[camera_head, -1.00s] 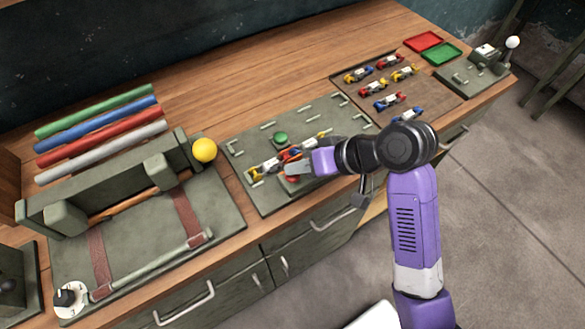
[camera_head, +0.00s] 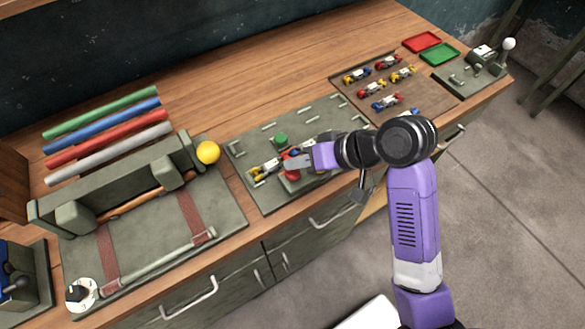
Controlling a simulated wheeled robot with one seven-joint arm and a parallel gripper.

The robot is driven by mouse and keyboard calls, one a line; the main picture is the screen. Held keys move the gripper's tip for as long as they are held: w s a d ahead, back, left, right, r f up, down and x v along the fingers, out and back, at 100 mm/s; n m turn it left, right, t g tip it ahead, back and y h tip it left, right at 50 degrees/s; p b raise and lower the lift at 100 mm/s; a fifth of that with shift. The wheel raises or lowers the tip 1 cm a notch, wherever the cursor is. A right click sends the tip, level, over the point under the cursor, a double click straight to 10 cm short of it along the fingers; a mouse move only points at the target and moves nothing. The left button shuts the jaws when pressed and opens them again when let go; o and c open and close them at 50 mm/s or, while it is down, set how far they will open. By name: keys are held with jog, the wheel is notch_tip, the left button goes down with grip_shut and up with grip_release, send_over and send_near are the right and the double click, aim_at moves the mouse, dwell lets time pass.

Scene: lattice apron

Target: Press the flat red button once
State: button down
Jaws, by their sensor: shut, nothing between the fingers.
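The flat red button (camera_head: 292,175) sits on a small raised block near the front edge of the grey-green panel (camera_head: 275,200). My gripper (camera_head: 287,163) is shut and empty. It reaches in from the right, and its tips are over or just behind the button in the picture. The gripper partly hides the button, and I cannot tell whether they touch. A green round button (camera_head: 280,139) stands farther back on the same panel.
Small toy cars, one yellow (camera_head: 263,170), lie beside my fingertips on the panel. A yellow ball knob (camera_head: 208,152) stands left of the panel on a clamp-like machine (camera_head: 150,240). More cars lie on a brown board (camera_head: 420,100). Bare wood (camera_head: 230,85) lies behind.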

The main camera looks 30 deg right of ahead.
aim_at(296, 172)
jog(key=shift+r+p, duration=2.4)
jog(key=shift+r, duration=0.15)
jog(key=shift+w, duration=0.1)
jog(key=w+d+r+m+t+h+b, duration=0.1)
jog(key=w+d+r+m+t+h, duration=0.3)
jog(key=d+t, duration=0.3)
jog(key=s+a+f+n+b, duration=0.2)
jog(key=s, duration=0.8)
jog(key=s+a+f+n+h+b, duration=0.1)
jog(key=s+a+f+n+b, duration=0.1)
jog(key=s, duration=0.9)
jog(key=s+a+f+n+b, duration=0.1)
jog(key=s+a+f+b, duration=0.1)
jog(key=s, duration=0.8)
notch_tip(296, 172, down, 2)
jog(key=shift+s+a+f+n+b, duration=0.15)
jog(key=shift+a+n+b, duration=0.2)
jog(key=shift+a, duration=0.45)
